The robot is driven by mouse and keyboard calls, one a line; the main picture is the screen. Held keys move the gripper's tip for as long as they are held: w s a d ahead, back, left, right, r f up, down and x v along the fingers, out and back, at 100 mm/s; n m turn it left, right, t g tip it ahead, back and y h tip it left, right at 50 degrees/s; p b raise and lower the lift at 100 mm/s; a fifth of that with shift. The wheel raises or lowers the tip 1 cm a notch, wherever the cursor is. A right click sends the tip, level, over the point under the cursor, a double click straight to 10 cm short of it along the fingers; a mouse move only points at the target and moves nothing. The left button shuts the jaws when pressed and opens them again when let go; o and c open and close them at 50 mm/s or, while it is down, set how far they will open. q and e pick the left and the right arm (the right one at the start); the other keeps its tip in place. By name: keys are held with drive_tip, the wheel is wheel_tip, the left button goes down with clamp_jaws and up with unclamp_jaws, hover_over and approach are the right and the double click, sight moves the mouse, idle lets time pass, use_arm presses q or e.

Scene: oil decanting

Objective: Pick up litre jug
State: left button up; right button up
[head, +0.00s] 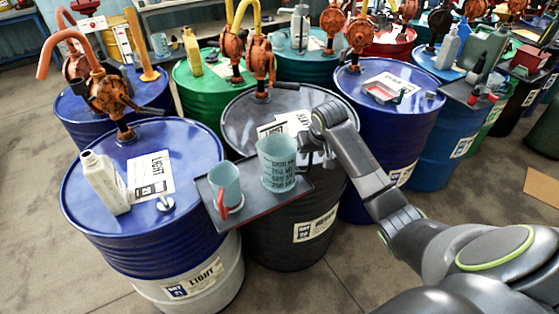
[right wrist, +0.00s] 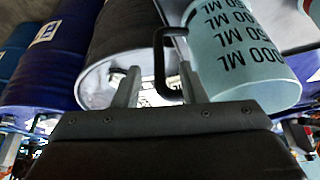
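The litre jug (head: 277,163) is a pale blue-green measuring jug with dark volume marks. It stands upright on a dark tray (head: 245,208) set across the drum tops. In the right wrist view the jug (right wrist: 240,50) fills the upper right, and its dark handle (right wrist: 160,60) points toward my right gripper. My right gripper (head: 308,148) is at the jug's right side. In its wrist view the gripper (right wrist: 158,88) has its fingers apart, with the handle between them and gaps visible beside it. My left gripper is not in view.
A smaller jug (head: 225,185) with a red handle stands left on the tray. A pale bottle (head: 104,182) and a LIGHT sheet (head: 150,177) are on the blue drum (head: 150,240). Rusty hand pumps (head: 108,95) rise behind. Open floor (head: 470,190) lies at right.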

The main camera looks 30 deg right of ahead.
drive_tip(key=shift+x, duration=1.4)
clamp_jaws()
